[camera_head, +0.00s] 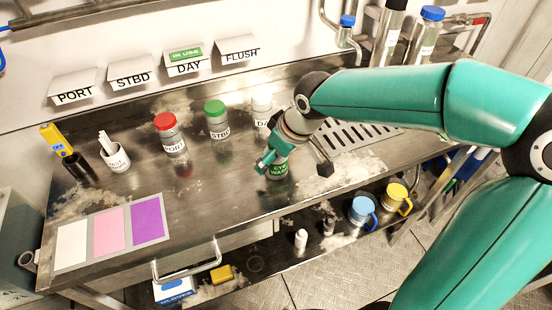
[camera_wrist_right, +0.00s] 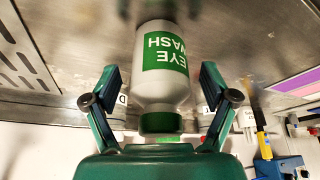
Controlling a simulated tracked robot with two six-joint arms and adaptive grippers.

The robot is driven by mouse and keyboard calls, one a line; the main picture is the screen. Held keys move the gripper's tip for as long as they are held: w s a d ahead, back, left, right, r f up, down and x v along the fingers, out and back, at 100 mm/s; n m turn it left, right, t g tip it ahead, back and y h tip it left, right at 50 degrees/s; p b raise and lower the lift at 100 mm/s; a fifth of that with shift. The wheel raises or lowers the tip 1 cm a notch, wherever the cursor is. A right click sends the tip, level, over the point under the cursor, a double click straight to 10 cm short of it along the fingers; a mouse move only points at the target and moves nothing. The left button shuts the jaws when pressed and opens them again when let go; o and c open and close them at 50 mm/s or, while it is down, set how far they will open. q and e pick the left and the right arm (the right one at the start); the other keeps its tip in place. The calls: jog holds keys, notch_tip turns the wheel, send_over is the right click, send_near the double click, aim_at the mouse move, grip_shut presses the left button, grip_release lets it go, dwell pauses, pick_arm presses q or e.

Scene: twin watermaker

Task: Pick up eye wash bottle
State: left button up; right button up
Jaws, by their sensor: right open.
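The eye wash bottle (camera_wrist_right: 165,85) is white with a green label and a green cap. In the right wrist view it stands between the two open fingers of my right gripper (camera_wrist_right: 160,105), with gaps visible on both sides. In the head view its green label (camera_head: 279,170) shows on the steel bench, and my right gripper (camera_head: 292,165) hides its upper part. My left gripper is in neither view.
Red-capped PORT (camera_head: 174,146), green-capped STBD (camera_head: 218,130) and white-capped DAY (camera_head: 262,125) jars stand behind the bottle. A drain grating (camera_head: 350,133) lies to the right. Blue (camera_head: 361,210) and yellow (camera_head: 396,196) mugs sit below.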

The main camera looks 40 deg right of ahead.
jog(key=c, duration=1.4)
jog(key=shift+r, duration=0.1)
